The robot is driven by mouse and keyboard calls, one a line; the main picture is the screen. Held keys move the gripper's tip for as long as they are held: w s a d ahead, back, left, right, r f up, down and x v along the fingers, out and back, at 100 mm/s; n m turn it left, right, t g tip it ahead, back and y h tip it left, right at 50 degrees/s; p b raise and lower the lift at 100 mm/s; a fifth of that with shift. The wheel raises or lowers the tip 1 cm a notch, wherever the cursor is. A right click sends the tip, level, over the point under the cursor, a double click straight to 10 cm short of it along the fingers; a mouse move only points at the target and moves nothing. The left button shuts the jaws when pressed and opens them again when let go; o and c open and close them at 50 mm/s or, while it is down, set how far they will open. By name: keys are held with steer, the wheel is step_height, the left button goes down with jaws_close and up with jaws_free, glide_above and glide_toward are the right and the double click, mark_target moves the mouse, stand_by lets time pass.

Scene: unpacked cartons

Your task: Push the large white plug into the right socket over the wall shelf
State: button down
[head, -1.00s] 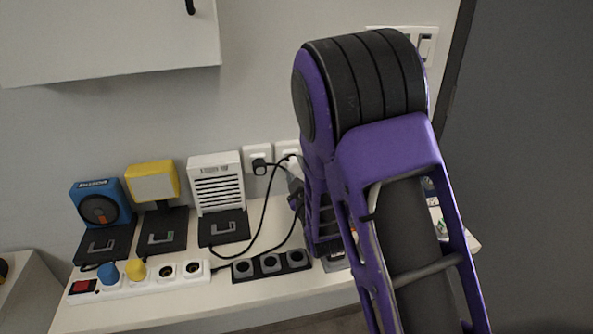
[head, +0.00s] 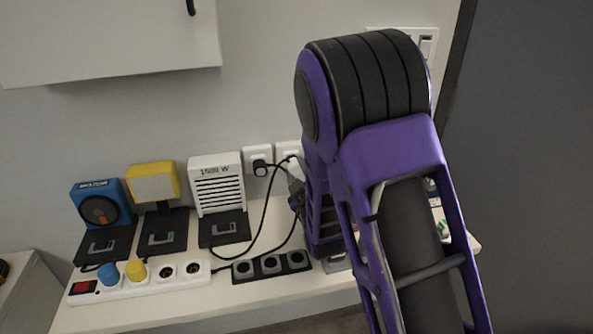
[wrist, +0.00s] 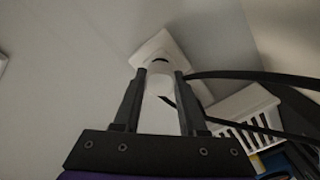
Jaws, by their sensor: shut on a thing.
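My gripper (wrist: 158,85) is shut on the large white plug (wrist: 160,77), which sits between its two dark fingertips in the wrist view. The plug's far end overlaps a white socket plate (wrist: 151,46); I cannot tell how far in it is. In the head view the right socket (head: 286,150) is on the wall above the shelf, partly hidden by my arm. My gripper is mostly hidden there too, just below and right of that socket. The left socket (head: 257,153) holds a black plug (head: 260,168) with a black cable.
On the white shelf (head: 215,293) stand a white heater (head: 215,172), a yellow lamp (head: 153,184) and a blue device (head: 99,207). A white power strip (head: 139,284) and a black socket block (head: 270,264) lie in front. Black cables hang near my gripper.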

steer(key=shift+w+a, duration=0.2)
steer(key=shift+w, duration=0.4)
stand_by(1.1)
steer(key=shift+c, duration=1.9)
jaws_free()
